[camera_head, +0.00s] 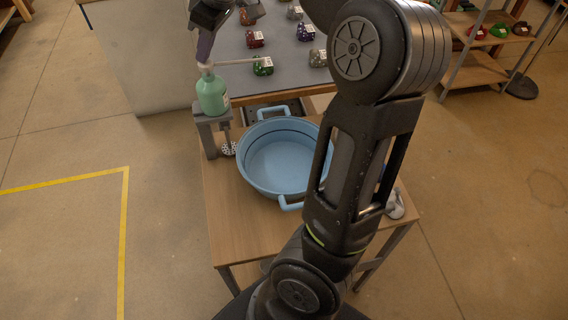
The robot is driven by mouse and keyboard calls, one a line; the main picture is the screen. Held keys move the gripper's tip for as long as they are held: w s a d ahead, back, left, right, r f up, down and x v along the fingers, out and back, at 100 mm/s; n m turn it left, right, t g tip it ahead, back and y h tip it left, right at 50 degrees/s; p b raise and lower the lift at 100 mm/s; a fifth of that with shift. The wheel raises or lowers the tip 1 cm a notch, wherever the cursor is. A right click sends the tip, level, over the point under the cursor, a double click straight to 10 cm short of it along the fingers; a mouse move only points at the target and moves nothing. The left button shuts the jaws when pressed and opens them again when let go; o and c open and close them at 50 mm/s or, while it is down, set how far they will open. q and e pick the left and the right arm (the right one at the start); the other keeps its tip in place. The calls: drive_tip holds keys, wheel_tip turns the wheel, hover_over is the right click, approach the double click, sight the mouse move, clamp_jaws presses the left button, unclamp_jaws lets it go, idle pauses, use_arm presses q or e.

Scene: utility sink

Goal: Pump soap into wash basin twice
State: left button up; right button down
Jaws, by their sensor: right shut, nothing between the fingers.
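A green soap bottle (212,97) stands upright on a grey raised stand (206,128) at the table's back left corner. Its white pump spout (238,62) points right, over the area behind the basin. The blue wash basin (277,165) with two handles sits on the wooden table, right of and in front of the bottle. My right gripper (205,60) comes down from the top with its fingers shut and empty. Its tips are at the pump head; I cannot tell whether they touch or press it. My left gripper is out of view.
My right arm covers the basin's right side and part of the wooden table (232,215). A grey table (285,70) with several small coloured packs stands behind. A shelf (478,66) is at the back right. The floor at left is clear.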

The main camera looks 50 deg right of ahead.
drive_tip(key=shift+r+p, duration=0.85)
drive_tip(key=shift+r, duration=0.25)
drive_tip(key=shift+r, duration=0.15)
wheel_tip(320, 180, up, 6)
drive_tip(key=p, duration=0.5)
idle(0.4)
